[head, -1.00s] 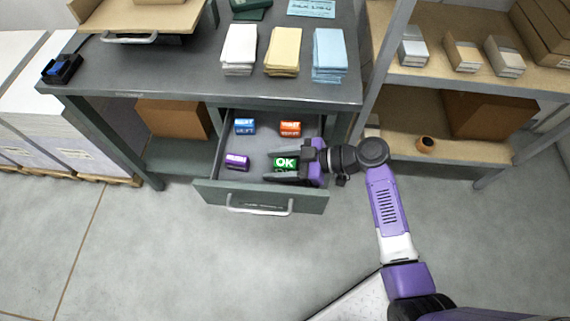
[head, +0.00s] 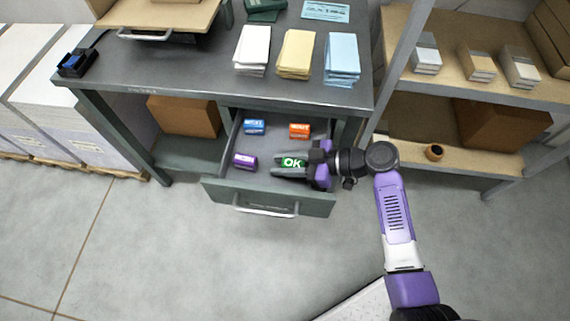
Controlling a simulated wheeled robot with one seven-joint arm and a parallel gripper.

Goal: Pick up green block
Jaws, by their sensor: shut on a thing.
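The green block (head: 292,162), marked "OK" in white, is at the right front of an open drawer (head: 268,198) under the grey desk. My gripper (head: 291,165) reaches in from the right and is shut on the green block, with a dark finger on its near side. I cannot tell whether the block is clear of the drawer floor. Part of the block is hidden by the gripper.
The drawer also holds a blue block (head: 254,127), an orange block (head: 299,130) and a purple block (head: 245,161). Paper stacks lie on the desk top (head: 190,88) above. A shelf unit (head: 470,166) stands at right. The floor in front is clear.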

